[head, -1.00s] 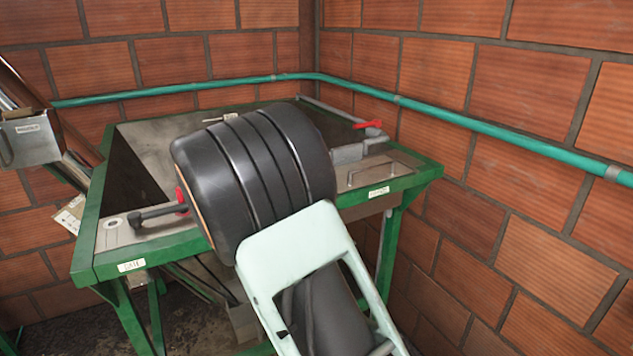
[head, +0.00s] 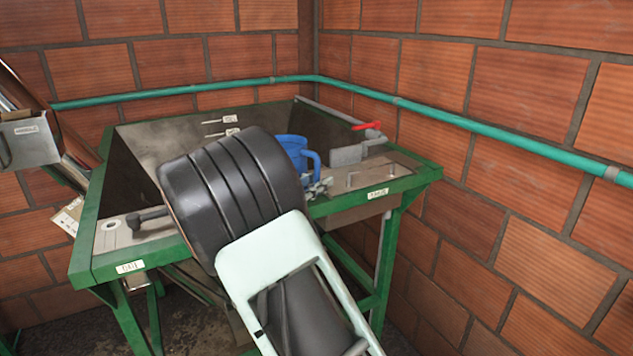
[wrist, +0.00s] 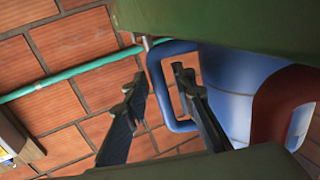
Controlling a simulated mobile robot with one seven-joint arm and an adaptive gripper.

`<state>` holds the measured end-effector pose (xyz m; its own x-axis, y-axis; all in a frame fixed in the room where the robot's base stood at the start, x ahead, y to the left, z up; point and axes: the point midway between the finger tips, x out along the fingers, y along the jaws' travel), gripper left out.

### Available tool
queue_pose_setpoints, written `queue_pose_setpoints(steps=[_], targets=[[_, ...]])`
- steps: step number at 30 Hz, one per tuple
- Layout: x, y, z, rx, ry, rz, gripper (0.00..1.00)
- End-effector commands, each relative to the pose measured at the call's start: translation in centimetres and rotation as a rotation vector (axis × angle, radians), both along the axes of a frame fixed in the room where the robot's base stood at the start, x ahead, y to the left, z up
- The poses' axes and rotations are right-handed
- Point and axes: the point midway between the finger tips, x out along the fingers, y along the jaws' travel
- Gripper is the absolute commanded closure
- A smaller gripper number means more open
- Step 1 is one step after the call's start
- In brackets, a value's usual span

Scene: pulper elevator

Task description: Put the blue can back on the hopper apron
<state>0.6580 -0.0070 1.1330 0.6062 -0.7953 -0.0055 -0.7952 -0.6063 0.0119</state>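The blue can (head: 291,146) shows in the head view behind my arm, at the hopper's right side, with its handle pointing right. Its lower part is hidden, so I cannot tell what it rests on. In the wrist view the can (wrist: 228,85) is at the right, with a red-brown patch. My gripper (wrist: 158,75) is open there, its two dark fingers apart around the upright bar of the can's handle. In the head view my gripper (head: 318,187) is just below the handle. The hopper's steel apron (head: 400,163) shows at the right, inside the green frame.
A grey block (head: 346,155) and a red-levered valve (head: 368,127) stand right of the can. A teal pipe (head: 450,117) runs along the brick wall. A dark pipe fitting (head: 147,217) sits on the left steel ledge (head: 118,238). A green band crosses the wrist view's top.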

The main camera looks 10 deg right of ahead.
Motion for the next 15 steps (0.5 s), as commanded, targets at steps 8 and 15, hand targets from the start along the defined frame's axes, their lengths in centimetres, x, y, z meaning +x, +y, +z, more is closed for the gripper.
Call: queue_pose_setpoints(steps=[8, 15], targets=[[0.0, 0.0, 0.1, 0.001, -0.001, 0.000, 0.73], [-1.4, 2.1, 0.2, 0.002, 0.000, 0.004, 0.73]])
